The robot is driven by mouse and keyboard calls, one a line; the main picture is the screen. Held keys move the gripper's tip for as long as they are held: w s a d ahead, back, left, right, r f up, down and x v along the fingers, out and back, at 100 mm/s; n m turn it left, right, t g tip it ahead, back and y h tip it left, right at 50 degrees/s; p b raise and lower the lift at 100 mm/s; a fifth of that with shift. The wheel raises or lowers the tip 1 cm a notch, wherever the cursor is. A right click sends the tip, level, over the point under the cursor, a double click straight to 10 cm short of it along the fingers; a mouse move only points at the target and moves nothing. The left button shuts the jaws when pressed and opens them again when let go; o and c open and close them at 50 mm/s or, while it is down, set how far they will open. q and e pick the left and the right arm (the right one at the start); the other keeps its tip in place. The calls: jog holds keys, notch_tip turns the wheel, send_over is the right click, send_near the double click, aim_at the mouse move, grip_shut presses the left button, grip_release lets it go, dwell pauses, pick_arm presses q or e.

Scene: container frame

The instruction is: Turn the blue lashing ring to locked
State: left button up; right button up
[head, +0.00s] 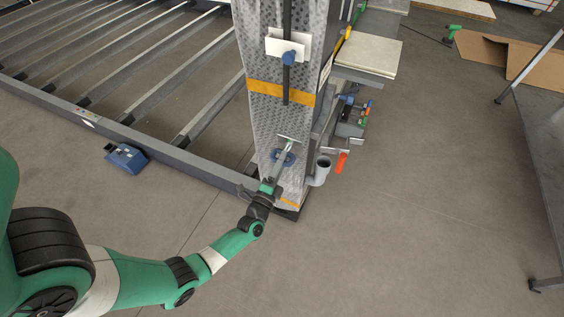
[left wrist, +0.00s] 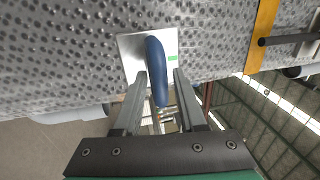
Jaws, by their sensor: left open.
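The blue lashing ring (left wrist: 156,62) stands out from a pale metal plate (left wrist: 132,52) on the studded grey post. In the left wrist view it appears nearly edge-on. A green mark (left wrist: 172,58) shows on the plate beside it. My left gripper (left wrist: 160,80) is open, with one finger on each side of the ring; I cannot tell if either finger touches it. In the head view the ring (head: 275,158) is partly covered by my left gripper (head: 282,163), low on the post. My right gripper is not in view.
The post (head: 262,124) carries an orange band (head: 264,93) and a vertical bar with a blue handle (head: 289,58) higher up. A grey cup (head: 322,163) and an orange-red item (head: 342,162) hang right of the post. A blue box (head: 127,158) lies left.

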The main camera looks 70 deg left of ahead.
pick_arm(q)
jog(key=c, duration=0.4)
jog(key=shift+s+d, duration=0.1)
grip_shut()
jog(key=shift+n, duration=0.4)
jog(key=n+p, duration=0.2)
jog(key=n, duration=0.1)
jog(key=shift+r+g+y, duration=0.15)
jog(key=shift+g+y, duration=0.15)
jog(key=shift+g, duration=0.1)
jog(key=n+p, duration=0.1)
jog(key=n, duration=0.2)
jog(key=n+g+p, duration=0.1)
jog(key=n, duration=0.2)
jog(key=shift+s+n+g+y, duration=0.1)
jog(key=shift+n+g+y, duration=0.2)
jog(key=shift+n+y, duration=0.1)
jog(key=n+g+p, duration=0.1)
jog(key=n+p, duration=0.1)
jog(key=n, duration=0.3)
jog(key=shift+s+n+p, duration=0.1)
jog(key=shift+n+p, duration=0.2)
jog(key=shift+n, duration=0.1)
jog(key=shift+s+f+n+g+h+p, duration=0.1)
jog(key=shift+n+g+h+p, duration=0.2)
jog(key=shift+n, duration=0.65)
jog(key=shift+f+n+g+h+p, duration=0.1)
jog(key=shift+n+p, duration=0.25)
jog(key=shift+n, duration=0.6)
